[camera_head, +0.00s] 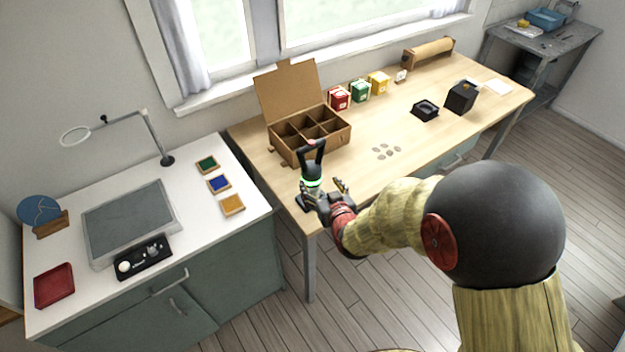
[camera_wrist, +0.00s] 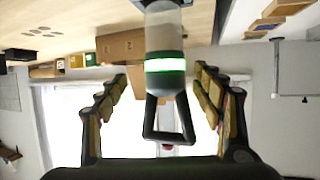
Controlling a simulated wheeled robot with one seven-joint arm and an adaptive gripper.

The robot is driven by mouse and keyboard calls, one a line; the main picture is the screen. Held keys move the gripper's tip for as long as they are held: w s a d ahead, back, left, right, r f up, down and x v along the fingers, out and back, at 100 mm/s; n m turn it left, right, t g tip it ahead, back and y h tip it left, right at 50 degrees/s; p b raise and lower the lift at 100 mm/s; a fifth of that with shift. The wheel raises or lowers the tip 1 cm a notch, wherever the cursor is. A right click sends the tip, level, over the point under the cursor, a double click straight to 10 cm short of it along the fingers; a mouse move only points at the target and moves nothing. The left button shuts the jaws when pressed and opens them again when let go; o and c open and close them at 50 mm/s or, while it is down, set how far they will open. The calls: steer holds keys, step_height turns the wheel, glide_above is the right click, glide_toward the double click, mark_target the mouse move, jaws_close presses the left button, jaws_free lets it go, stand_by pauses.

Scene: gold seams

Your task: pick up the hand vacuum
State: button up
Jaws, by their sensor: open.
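The hand vacuum (camera_head: 312,172) stands upright near the left front corner of the wooden table. It has a black loop handle on top, a clear body and a glowing green band. In the wrist view the hand vacuum (camera_wrist: 165,68) appears upside down, its handle between the fingers. My gripper (camera_head: 326,190) is at the vacuum from the front right; in the wrist view my gripper (camera_wrist: 163,85) is open, one finger on each side of the vacuum, with gaps between fingers and body. Its base is partly hidden by my gripper in the head view.
An open cardboard box (camera_head: 338,130) with compartments stands just behind the vacuum. Several grey pebbles (camera_head: 386,151) lie to the right on the wooden table (camera_head: 425,140). A white-topped cabinet (camera_head: 200,245) with a lamp, pads and trays is at left.

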mark_target(314, 181)
steer(key=x, duration=0.2)
steer(key=b+x, duration=0.1)
steer(key=x, duration=0.1)
steer(key=a+b+x, duration=0.1)
steer(key=x, duration=0.2)
steer(key=shift+s, duration=0.15)
steer(key=shift+w, duration=0.35)
steer(key=c, duration=0.3)
steer(key=shift+r, duration=0.1)
steer(key=c, duration=1.1)
